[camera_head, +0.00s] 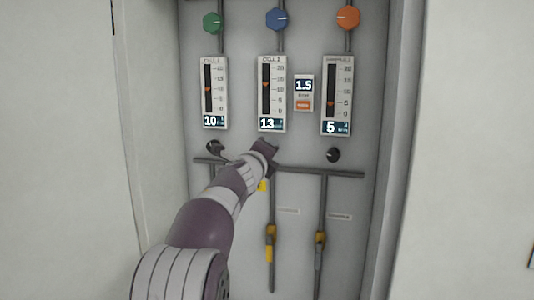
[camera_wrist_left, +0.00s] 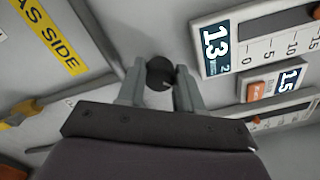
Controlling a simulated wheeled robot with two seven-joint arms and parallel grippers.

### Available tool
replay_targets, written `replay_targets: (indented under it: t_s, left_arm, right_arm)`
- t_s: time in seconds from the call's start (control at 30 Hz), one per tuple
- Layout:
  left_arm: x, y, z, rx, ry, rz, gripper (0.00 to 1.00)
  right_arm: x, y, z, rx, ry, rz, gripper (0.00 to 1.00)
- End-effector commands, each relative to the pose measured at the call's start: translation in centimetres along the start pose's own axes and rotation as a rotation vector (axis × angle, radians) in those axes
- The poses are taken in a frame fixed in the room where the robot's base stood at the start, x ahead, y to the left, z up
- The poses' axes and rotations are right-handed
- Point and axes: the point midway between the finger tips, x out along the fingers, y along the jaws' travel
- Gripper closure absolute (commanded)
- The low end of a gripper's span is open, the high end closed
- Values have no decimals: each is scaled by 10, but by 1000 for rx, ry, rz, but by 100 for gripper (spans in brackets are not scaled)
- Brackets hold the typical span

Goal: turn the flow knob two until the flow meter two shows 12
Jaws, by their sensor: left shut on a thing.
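Flow meter two (camera_head: 272,93) is the middle gauge in the head view, and its display reads 13. The display also shows in the left wrist view (camera_wrist_left: 216,48). Flow knob two (camera_wrist_left: 159,73) is a black round knob between my left gripper's fingers in the left wrist view. My left gripper (camera_wrist_left: 160,85) is shut on that knob. In the head view my left gripper (camera_head: 266,146) is below the middle gauge and hides the knob. My right gripper is in neither view.
The left meter (camera_head: 214,92) reads 10 and the right meter (camera_head: 337,94) reads 5. A small display (camera_head: 303,86) reads 1.5. Black knobs sit at left (camera_head: 215,146) and right (camera_head: 333,155). A pipe (camera_head: 335,173) and yellow-handled valves (camera_head: 270,240) are below. Cabinet walls bound both sides.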

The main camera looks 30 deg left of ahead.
Motion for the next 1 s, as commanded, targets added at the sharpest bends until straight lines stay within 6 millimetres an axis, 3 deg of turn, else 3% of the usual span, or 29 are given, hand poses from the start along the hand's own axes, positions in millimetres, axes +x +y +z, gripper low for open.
replay_targets:
  t_s: [0.27,0.3,0.33,0.37,0.73,0.87,1.0]
  left_arm:
    - [1,2,-2,-1,3,4,95]
    - [1,2,-2,-1,3,4,52]
    - [1,2,-2,-1,3,4,42]
    - [0,2,-1,-1,3,3,39]
    - [-7,2,-1,-1,0,0,39]
    - [-31,4,-2,0,-1,-1,39]
    - [-70,3,-2,0,-2,-1,39]
  right_arm:
    - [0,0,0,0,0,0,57]
    - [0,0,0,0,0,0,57]
    - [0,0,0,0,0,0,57]
    - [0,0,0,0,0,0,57]
    - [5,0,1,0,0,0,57]
    - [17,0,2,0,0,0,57]
    - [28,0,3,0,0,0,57]
